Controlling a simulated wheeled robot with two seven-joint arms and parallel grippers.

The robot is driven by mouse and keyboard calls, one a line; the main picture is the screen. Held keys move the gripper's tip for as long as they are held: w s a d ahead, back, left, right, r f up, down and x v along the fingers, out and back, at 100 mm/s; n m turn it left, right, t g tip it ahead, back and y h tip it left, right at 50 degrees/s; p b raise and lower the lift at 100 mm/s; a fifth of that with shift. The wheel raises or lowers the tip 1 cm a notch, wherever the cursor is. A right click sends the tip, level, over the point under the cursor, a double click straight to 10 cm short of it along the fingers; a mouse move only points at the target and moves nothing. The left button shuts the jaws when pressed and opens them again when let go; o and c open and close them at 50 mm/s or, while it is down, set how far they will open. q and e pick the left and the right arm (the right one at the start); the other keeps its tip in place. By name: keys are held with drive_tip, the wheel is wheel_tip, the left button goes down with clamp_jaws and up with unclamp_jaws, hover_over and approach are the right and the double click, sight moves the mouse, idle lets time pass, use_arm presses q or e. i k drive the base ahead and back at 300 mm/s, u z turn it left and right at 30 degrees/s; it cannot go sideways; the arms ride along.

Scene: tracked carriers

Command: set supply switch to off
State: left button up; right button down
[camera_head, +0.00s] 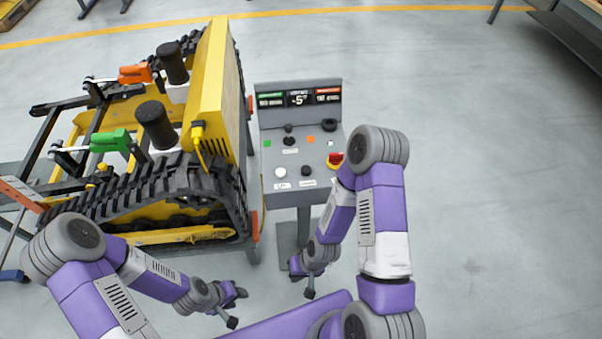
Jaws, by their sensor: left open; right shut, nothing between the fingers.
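A grey control console (268,121) stands on a post right of the tracked carrier. Its panel has a black knob at left (289,140) and another at right (329,126). It also has a white button (280,172), a dark button (306,171) and a red stop button (335,158) on yellow, partly covered by my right arm. The labels are too small to read, so I cannot tell which is the supply switch. My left gripper (237,307) is open and empty, low in front of the carrier. My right gripper (304,281) is shut and empty, below the console's front edge.
The yellow tracked carrier (213,85) with black tracks, a green lever handle (110,140) and an orange one (134,74) stands close left of the console. The floor (480,180) on the right is clear. A bench (572,32) stands at the top right.

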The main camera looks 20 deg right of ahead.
sight(335, 158)
drive_tip(key=k, duration=0.5)
drive_tip(key=z, duration=1.15)
drive_tip(key=i, duration=0.6)
drive_tip(key=u, duration=0.05)
